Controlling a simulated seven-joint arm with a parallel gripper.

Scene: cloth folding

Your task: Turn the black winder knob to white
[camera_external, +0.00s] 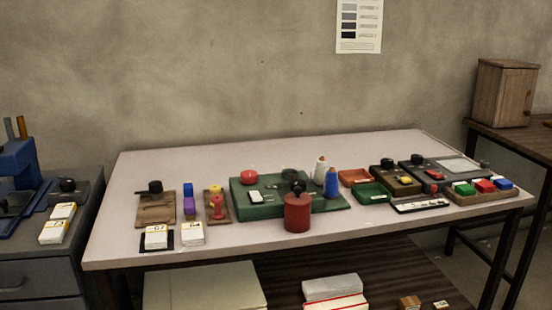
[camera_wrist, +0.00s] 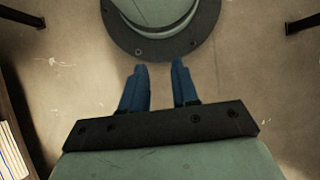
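Several black knobs show in the external view, and I cannot tell which is the winder knob. One black knob (camera_external: 155,186) is on a brown board (camera_external: 156,213) at the table's left. Others are a black knob (camera_external: 388,163) on a brown box, a black knob (camera_external: 417,159) on a dark panel, and a black knob (camera_external: 68,184) on the left cabinet. No white mark beside any of them is readable. My gripper (camera_wrist: 159,67) shows in the wrist view with its blue fingers apart and nothing between them. It is not visible in the external view.
The pale table (camera_external: 270,155) has clear room along its back. A red canister (camera_external: 297,212) stands at its front middle, before a green board (camera_external: 262,208). Red and green trays (camera_external: 372,193) and a box of coloured blocks (camera_external: 483,195) are at right. A wooden cabinet (camera_external: 505,92) stands beyond.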

